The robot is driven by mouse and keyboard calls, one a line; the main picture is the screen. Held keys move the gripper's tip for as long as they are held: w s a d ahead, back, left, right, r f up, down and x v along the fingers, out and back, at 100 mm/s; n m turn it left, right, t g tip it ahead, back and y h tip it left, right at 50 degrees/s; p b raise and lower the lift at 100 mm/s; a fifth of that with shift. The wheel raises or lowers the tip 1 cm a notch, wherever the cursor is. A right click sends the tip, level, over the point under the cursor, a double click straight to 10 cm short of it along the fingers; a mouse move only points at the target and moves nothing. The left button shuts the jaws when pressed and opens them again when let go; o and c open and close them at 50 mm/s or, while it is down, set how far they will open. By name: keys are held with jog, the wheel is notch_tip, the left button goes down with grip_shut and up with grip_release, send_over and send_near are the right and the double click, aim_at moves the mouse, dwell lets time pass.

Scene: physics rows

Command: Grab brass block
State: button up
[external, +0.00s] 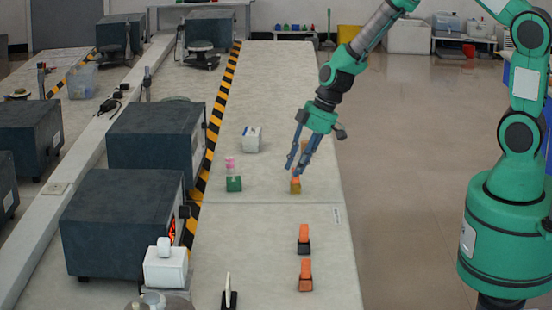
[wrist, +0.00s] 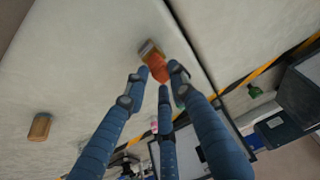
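The brass block (external: 296,188) stands upright on the bench, a small brass-coloured base with an orange top. In the wrist view its brass base (wrist: 150,48) and orange top lie at the fingertips. My three-fingered gripper (external: 297,170) points down over it from above. In the wrist view my gripper (wrist: 161,74) has its fingertips apart, on either side of the orange top, with the third finger below it. Small gaps seem to show beside the top; contact is not clear.
A brown block (wrist: 40,127) lies apart in the wrist view. Bare bench surrounds the brass block.

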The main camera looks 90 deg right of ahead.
aim_at(299, 183)
grip_shut()
jog(key=shift+r, duration=0.15)
jog(key=shift+r+p, duration=0.6)
jog(key=shift+r, duration=1)
jog(key=shift+s+a+r, duration=0.1)
jog(key=shift+s+a, duration=0.05)
jog(key=shift+s, duration=0.1)
jog(key=s+a, duration=0.2)
jog(key=s, duration=0.5)
jog(key=s+a+r, duration=0.1)
jog(key=s+a, duration=0.2)
jog(key=s, duration=0.4)
jog(key=shift+s+a+r+p, duration=0.15)
jog(key=shift+a+p, duration=0.15)
jog(key=shift+a, duration=0.05)
